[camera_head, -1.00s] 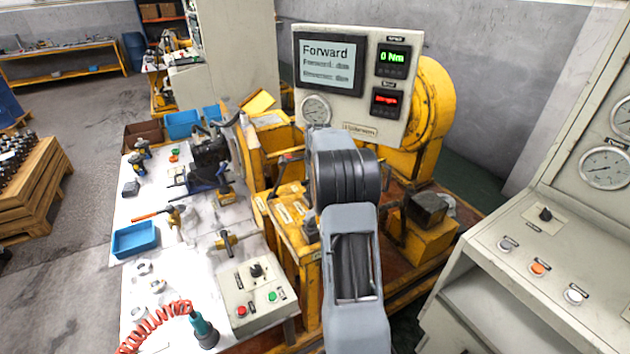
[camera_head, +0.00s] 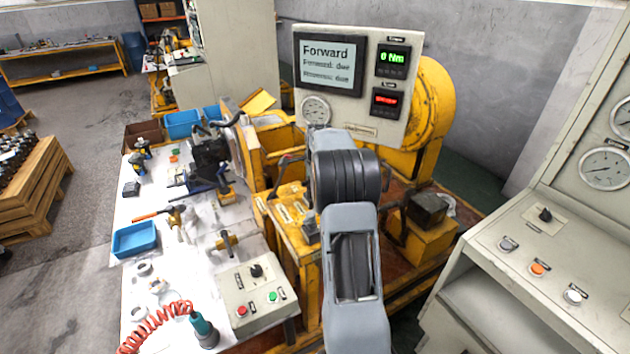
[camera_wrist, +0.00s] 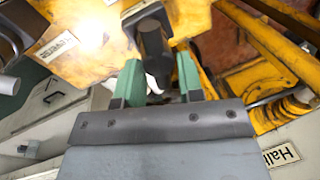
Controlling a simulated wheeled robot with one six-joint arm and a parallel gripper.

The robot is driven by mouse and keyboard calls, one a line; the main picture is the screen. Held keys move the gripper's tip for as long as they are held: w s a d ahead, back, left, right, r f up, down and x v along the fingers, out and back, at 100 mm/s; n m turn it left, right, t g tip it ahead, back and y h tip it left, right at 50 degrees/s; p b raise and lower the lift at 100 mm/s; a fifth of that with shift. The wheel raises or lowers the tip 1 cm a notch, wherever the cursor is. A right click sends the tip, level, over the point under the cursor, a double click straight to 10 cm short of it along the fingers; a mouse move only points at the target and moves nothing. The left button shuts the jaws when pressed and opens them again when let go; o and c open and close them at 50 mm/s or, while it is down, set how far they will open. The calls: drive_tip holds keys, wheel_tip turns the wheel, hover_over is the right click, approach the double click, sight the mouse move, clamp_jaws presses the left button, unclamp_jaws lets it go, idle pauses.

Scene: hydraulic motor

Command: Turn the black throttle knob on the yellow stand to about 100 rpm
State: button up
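In the wrist view a black knob (camera_wrist: 151,38) stands on the yellow stand (camera_wrist: 88,45), which has a white label and a bright glare. My gripper (camera_wrist: 159,72) has two green fingers, spread apart, one on each side of the knob's dark lower part. Gaps show between the fingers and the knob, so it looks open and not clamped. Whether a finger touches it I cannot tell. In the head view my grey arm covers the knob and fingertips; the yellow stand (camera_head: 290,228) shows just left of it.
The display panel (camera_head: 352,85) reads "Forward" and 0 Nm; its red readout is unreadable. A control box (camera_head: 259,296) with buttons sits on the cluttered white workbench (camera_head: 190,275) at left. A grey console (camera_head: 520,250) stands at right.

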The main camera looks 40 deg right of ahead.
drive_tip(key=o, duration=0.4)
drive_tip(key=shift+c, duration=0.2)
wheel_tip(320, 180, up, 14)
drive_tip(key=s, duration=0.2)
drive_tip(key=shift+s+a+f, duration=0.2)
drive_tip(key=shift+s+a, duration=0.1)
drive_tip(key=shift+a, duration=0.15)
